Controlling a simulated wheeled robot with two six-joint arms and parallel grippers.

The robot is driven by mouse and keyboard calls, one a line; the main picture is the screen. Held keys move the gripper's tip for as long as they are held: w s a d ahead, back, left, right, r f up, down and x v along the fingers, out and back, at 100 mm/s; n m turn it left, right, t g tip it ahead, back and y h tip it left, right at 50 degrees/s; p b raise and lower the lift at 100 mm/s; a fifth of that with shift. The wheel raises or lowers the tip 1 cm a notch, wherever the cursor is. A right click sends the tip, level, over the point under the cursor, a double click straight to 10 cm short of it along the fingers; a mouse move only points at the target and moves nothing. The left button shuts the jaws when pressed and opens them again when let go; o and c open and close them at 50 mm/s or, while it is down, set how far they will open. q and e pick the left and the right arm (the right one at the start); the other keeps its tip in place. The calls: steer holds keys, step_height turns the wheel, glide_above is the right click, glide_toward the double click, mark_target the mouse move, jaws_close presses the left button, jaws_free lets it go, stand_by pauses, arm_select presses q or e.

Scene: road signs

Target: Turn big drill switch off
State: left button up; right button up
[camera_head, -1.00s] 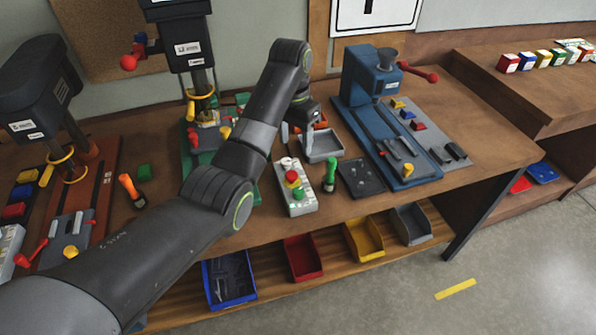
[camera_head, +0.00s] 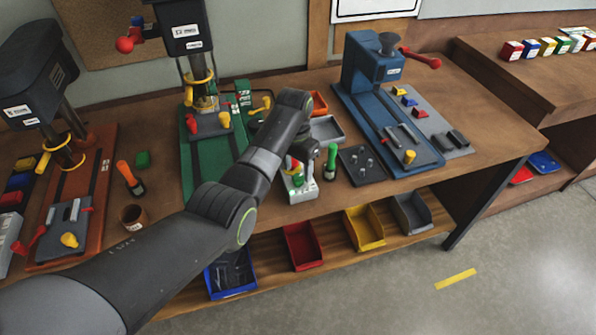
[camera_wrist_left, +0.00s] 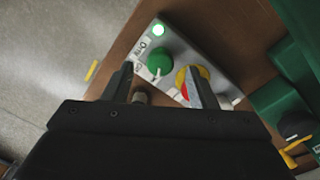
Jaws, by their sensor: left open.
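A grey control box (camera_head: 303,193) stands near the table's front edge, partly hidden by my left arm in the head view. In the left wrist view the control box (camera_wrist_left: 180,45) shows a lit lamp (camera_wrist_left: 158,30), a round green knob (camera_wrist_left: 155,62) and a red-and-yellow knob (camera_wrist_left: 190,80). My left gripper (camera_wrist_left: 160,76) is open above the box; the green knob appears between its fingertips, and the right finger partly covers the red-and-yellow knob. In the head view the left gripper (camera_head: 292,160) is mostly hidden behind its wrist. A drill press (camera_head: 190,35) with a green base stands behind. My right gripper is not in view.
A green-topped marker (camera_head: 331,160) stands close right of the box. A dark tray with pegs (camera_head: 352,168) and a blue press (camera_head: 385,130) stand further right. Another drill press (camera_head: 45,85), an orange-handled tool (camera_head: 127,175) and a brown cup (camera_head: 132,215) are at left.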

mark_target(298, 181)
arm_select(q)
steer(key=shift+f, duration=1.45)
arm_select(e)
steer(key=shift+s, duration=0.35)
arm_select(q)
steer(key=c, duration=1)
steer(key=shift+o, duration=0.2)
steer(key=shift+m, duration=0.3)
steer(key=m+p, duration=0.1)
steer(key=m, duration=0.3)
steer(key=shift+d+r, duration=0.1)
steer(key=m, duration=0.3)
steer(key=shift+w+m, duration=0.1)
steer(key=shift+m, duration=0.3)
steer(key=shift+m+p, duration=0.4)
steer(key=shift+m, duration=1.4)
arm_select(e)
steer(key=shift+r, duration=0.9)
arm_select(q)
steer(key=shift+y, duration=0.3)
